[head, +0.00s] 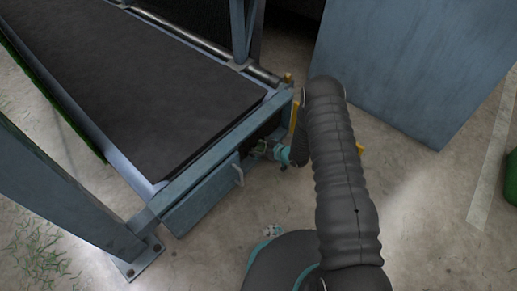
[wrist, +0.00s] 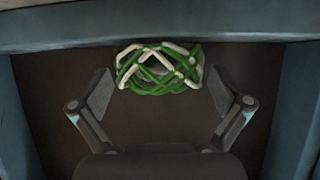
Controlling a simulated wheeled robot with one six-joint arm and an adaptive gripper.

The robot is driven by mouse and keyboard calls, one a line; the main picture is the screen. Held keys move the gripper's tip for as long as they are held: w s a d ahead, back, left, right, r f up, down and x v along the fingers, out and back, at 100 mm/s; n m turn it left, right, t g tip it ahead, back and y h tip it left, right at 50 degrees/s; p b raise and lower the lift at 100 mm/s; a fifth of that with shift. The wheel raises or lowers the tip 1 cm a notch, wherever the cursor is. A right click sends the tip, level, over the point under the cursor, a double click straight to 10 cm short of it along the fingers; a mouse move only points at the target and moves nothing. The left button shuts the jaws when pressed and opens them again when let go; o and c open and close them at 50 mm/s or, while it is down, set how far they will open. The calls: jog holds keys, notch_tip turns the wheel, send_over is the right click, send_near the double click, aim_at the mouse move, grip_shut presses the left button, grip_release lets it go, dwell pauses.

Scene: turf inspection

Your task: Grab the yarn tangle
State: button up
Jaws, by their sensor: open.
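The yarn tangle (wrist: 160,70) is a loose knot of green and white strands, in the upper middle of the wrist view, on a dark brown surface. My gripper (wrist: 160,90) is open, with one finger to the left of the tangle and one to the right. The tangle lies between and slightly beyond the fingertips; I cannot tell whether they touch it. In the head view my gripper (head: 262,150) is small and partly hidden at the end of the conveyor frame. The tangle does not show there.
A blue-grey conveyor frame (head: 215,140) with a dark belt (head: 130,85) fills the left. A blue-grey panel (head: 410,65) stands at the upper right. A blue-grey bar (wrist: 160,28) crosses behind the tangle, with side walls left and right. Concrete floor is clear at the lower right.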

jog(key=shift+w+a+f, duration=0.2)
jog(key=shift+a, duration=0.05)
jog(key=c, duration=1.1)
jog(key=shift+r, duration=0.1)
